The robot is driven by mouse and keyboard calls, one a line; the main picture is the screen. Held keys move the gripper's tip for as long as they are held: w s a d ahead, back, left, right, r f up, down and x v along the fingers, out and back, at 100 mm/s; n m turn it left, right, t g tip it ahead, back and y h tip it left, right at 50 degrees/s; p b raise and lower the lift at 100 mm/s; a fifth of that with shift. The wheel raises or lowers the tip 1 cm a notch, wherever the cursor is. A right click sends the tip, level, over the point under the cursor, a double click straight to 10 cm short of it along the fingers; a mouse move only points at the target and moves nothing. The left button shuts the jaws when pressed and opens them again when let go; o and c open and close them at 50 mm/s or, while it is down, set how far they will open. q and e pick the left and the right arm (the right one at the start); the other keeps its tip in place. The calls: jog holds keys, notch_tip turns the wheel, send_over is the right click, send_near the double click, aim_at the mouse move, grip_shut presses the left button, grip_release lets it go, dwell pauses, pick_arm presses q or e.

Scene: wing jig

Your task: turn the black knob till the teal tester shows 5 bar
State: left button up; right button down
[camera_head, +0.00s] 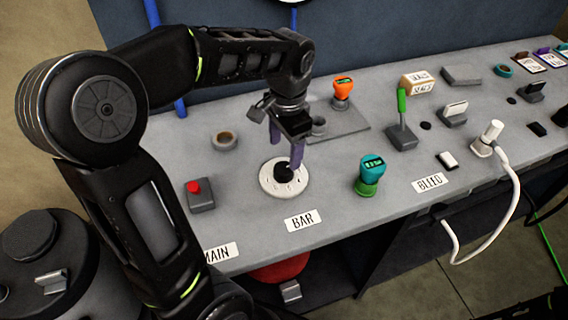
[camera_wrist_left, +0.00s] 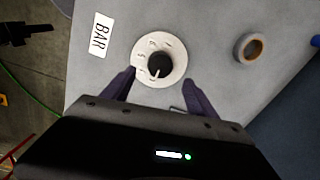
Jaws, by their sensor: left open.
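The black knob (camera_head: 283,173) sits in the middle of a round white dial on the grey bench, behind the BAR label (camera_head: 302,221). In the left wrist view the knob (camera_wrist_left: 158,64) shows a white pointer line towards the near edge of the dial (camera_wrist_left: 178,72). My left gripper (camera_head: 284,150) is open, its purple fingers pointing down just over the dial. In the left wrist view its fingertips (camera_wrist_left: 157,78) are apart, one on each side of the dial's near part, with nothing between them. The teal tester (camera_head: 372,168) stands on a green base right of the dial; its display is too small to read.
A red button box (camera_head: 200,195) stands left of the dial, and a tape roll (camera_head: 224,140) behind it. An orange tester (camera_head: 342,92) and a green-handled lever (camera_head: 401,125) stand farther back. A white hose (camera_head: 513,180) hangs over the front edge at right.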

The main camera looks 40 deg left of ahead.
aim_at(284, 168)
pick_arm(q)
notch_tip(284, 168, down, 7)
jog(key=shift+a+f+p, duration=0.15)
jog(key=shift+p, duration=0.2)
jog(key=shift+c, duration=0.6)
jog(key=c, duration=1.3)
jog(key=shift+o, duration=0.2)
